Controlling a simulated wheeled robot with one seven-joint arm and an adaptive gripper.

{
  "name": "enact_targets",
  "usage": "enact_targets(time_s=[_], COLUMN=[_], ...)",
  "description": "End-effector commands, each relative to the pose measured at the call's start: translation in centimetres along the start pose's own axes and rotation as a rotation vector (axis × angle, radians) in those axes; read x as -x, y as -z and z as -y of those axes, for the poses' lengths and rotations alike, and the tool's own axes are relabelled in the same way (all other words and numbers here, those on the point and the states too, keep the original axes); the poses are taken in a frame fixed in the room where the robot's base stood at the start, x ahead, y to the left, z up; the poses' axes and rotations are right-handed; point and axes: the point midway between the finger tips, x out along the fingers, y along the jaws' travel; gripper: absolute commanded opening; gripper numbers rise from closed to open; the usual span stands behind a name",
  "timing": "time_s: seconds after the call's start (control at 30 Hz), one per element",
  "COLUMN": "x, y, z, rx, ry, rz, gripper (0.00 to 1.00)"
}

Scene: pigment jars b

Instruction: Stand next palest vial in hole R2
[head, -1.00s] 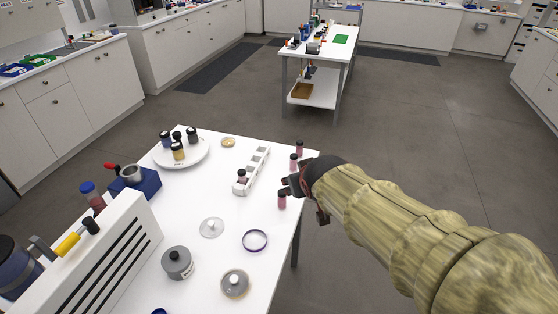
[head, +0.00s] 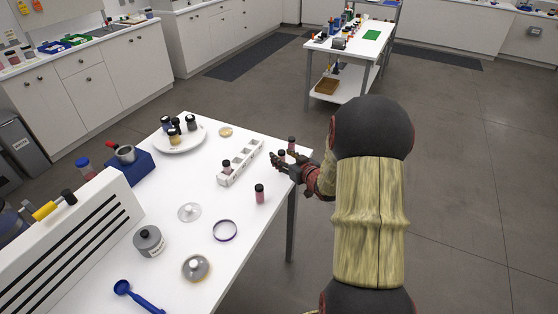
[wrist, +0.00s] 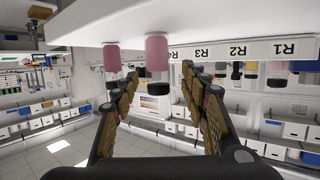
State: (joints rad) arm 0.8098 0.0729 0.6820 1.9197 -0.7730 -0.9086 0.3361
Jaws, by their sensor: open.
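My gripper (head: 284,162) is open at the table's right edge. In the wrist view, which is upside down, its fingers (wrist: 160,92) are on either side of a pink vial with a black cap (wrist: 157,58), not closed on it. A second pink vial (wrist: 111,58) is farther left; a far vial (head: 291,143) shows past the gripper in the head view. Another pink vial (head: 259,194) stands nearer me. The white rack (head: 233,171) carries labels R1 to R4. A dark-capped vial (head: 255,166) stands in its near end, by R1. Hole R2 (wrist: 238,50) looks empty.
A round white plate (head: 180,146) with several dark-capped jars stands behind the rack. Bare table lies between rack and near vial.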

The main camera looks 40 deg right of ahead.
Motion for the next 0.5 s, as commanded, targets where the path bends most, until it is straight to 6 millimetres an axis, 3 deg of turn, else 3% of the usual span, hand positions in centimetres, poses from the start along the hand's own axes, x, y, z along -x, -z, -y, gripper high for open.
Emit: enact_targets(time_s=[0.5], x=[-5.7], y=[0.6], z=[-0.1], rx=[0.000], ry=[0.000], rz=[0.000], gripper=[0.44])
